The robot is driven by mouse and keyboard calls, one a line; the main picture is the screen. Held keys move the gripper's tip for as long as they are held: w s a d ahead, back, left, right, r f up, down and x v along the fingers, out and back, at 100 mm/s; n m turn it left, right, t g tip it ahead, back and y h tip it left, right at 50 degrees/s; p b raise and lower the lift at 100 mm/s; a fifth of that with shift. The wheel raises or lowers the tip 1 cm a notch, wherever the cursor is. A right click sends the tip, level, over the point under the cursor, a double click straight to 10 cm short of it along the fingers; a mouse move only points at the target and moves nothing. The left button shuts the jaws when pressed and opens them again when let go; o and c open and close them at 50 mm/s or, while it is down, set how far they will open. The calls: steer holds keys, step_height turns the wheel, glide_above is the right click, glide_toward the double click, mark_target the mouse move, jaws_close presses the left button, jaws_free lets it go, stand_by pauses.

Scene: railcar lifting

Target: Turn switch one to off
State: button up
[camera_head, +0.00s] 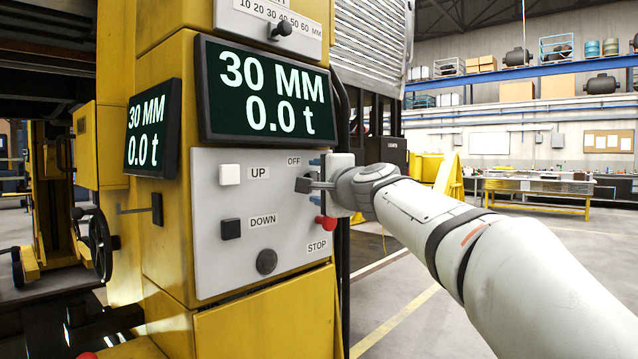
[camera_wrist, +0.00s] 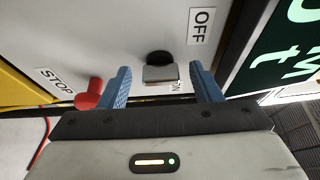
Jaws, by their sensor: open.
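The control panel (camera_head: 207,262) is light grey on a yellow column. Its rotary switch (camera_head: 302,184) has a dark round base and a flat grey handle, also seen in the wrist view (camera_wrist: 160,72). The OFF label (camera_head: 293,161) is above the switch in the head view; it shows in the wrist view too (camera_wrist: 202,26). A second label beside the handle is mostly hidden, its end reading N. My gripper (camera_wrist: 160,70) is open, with blue fingers on either side of the handle and a visible gap on each side. Which way the switch is set is unclear.
The red STOP button (camera_head: 326,222) is just below my gripper and close to one finger in the wrist view (camera_wrist: 90,93). White UP (camera_head: 230,174) and black DOWN (camera_head: 231,229) buttons are left. A display (camera_head: 265,92) reading 30 MM, 0.0 t is above.

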steer(key=v, duration=0.7)
steer(key=shift+s+d+b, duration=0.15)
steer(key=shift+s+b, duration=0.15)
steer(key=shift+b, duration=0.15)
